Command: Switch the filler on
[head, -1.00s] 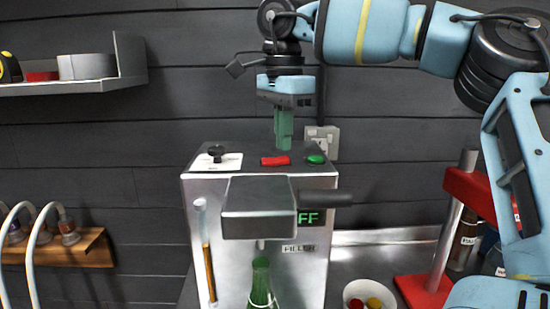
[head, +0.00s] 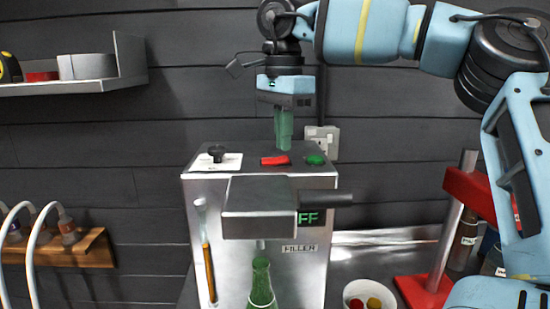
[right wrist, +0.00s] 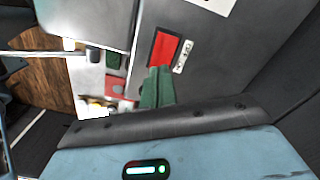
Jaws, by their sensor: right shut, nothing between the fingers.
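The filler (head: 312,262) is a metal box with a label and a green display (head: 309,218) reading "FF", its left part hidden behind the front metal block. On its top are a red rocker switch (head: 275,160), a green button (head: 315,160) and a black knob (head: 216,153). My right gripper (head: 284,147) is shut and empty, pointing down just above the top, close to the red switch. In the right wrist view its green fingertips (right wrist: 157,72) overlap one end of the red switch (right wrist: 163,48); I cannot tell whether they touch. My left gripper is not in view.
A green bottle (head: 261,280) stands under the filler's spout. A bowl of caps (head: 368,292) and a red stand (head: 425,288) are at right. A wall socket (head: 323,138) is behind.

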